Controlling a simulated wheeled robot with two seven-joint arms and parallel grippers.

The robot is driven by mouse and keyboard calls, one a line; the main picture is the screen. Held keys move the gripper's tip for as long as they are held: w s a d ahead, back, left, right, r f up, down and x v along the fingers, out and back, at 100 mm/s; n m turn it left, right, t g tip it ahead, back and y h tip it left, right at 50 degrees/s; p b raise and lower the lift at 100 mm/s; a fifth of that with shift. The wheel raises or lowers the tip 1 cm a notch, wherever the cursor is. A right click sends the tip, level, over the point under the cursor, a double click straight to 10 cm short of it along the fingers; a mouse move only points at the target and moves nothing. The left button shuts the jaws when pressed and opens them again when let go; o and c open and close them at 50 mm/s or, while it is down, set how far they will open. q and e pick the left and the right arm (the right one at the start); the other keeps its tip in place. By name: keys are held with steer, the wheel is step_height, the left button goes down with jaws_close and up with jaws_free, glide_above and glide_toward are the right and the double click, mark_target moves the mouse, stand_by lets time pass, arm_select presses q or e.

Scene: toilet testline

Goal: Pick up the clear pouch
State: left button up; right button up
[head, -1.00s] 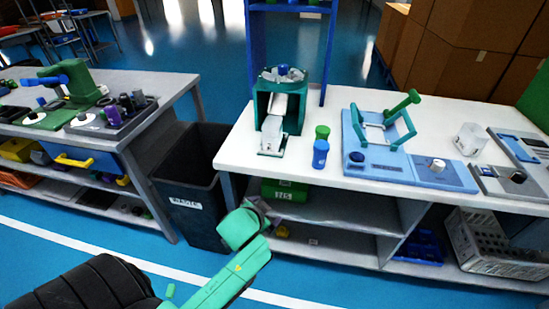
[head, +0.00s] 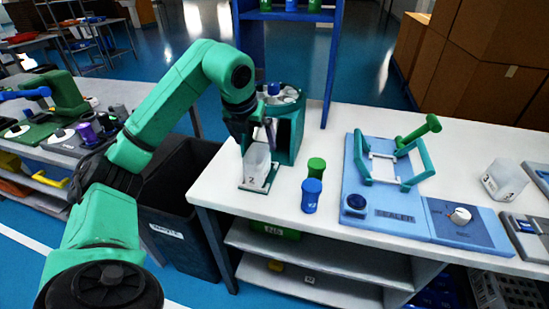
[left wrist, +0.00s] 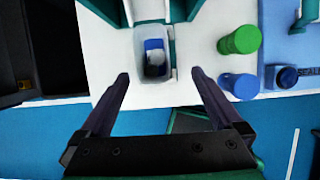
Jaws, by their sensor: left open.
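A clear pouch (head: 257,160) marked "2" stands on the small plate at the front of the green dispenser (head: 290,135) on the white table. The left wrist view shows the pouch (left wrist: 153,42) from above, with something blue in it. My left gripper (head: 256,136) is open at the dispenser's front, close to the pouch's top in the head view. In the left wrist view its fingertips (left wrist: 160,74) are spread wide, with the pouch ahead between their lines and nothing held. My right gripper is in neither view.
A green container (head: 316,167) and a blue container (head: 311,195) stand right of the pouch. A black bin (head: 178,225) stands left of the table. The table's front edge is close.

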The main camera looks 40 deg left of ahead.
mark_target(257, 161)
arm_select(q)
steer(key=shift+w+a+f, duration=0.15)
steer(key=shift+a+f, duration=0.15)
steer(key=shift+f, duration=0.1)
steer(key=f, duration=0.4)
steer(key=shift+s+a+f, duration=0.2)
steer(key=shift+f, duration=0.1)
steer(key=x, duration=0.3)
steer(key=shift+w, duration=0.4)
steer(key=x, duration=0.2)
steer(key=p+x, duration=0.1)
steer(key=x, duration=0.1)
steer(key=shift+a+r, duration=0.1)
steer(key=shift+a, duration=0.25)
steer(key=shift+w+a+f, duration=0.1)
steer(key=shift+w+f, duration=0.15)
steer(key=shift+f, duration=0.1)
steer(key=c, duration=0.5)
steer(key=shift+r, duration=0.1)
steer(key=c, duration=0.9)
steer(key=shift+c, duration=0.2)
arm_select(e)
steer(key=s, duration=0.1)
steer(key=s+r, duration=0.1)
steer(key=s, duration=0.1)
